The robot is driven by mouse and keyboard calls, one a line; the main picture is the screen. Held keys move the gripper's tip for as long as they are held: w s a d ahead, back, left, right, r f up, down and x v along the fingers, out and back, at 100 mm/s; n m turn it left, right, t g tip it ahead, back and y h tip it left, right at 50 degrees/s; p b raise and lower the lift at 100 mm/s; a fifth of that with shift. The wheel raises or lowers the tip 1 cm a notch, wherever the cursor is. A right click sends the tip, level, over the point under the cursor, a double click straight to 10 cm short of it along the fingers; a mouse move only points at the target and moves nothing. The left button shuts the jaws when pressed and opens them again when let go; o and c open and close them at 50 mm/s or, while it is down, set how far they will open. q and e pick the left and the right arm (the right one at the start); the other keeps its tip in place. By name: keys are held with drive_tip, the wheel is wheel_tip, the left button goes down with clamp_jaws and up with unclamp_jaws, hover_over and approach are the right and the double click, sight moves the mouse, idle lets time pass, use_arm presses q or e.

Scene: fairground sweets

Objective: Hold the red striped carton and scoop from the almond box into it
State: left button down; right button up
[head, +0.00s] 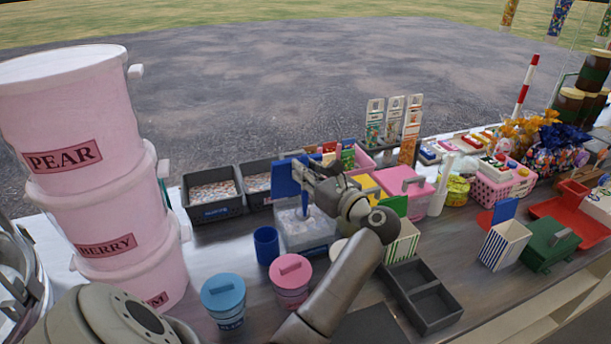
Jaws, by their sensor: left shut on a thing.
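My left gripper (312,185) is over a clear-sided bin (309,236) near the middle of the counter. It is shut on a slim blue handle (305,205) that points down towards the bin; its lower end is hard to make out. Two dark grey boxes of pale pieces, a left one (214,210) and a right one (252,197), stand left of the gripper. Their labels are too small to read, so I cannot tell which holds almonds. I see no red striped carton; a green striped carton (401,246) and a blue striped carton (505,246) stand to the right. My right gripper is not in view.
Stacked pink tubs (88,143) fill the left side. An empty grey divided tray (432,303) lies right of my forearm. A green box (550,242) stands further right.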

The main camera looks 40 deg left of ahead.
sight(306, 155)
use_arm(q)
drive_tip(key=shift+r+p, duration=1.15)
drive_tip(key=shift+r, duration=1.8)
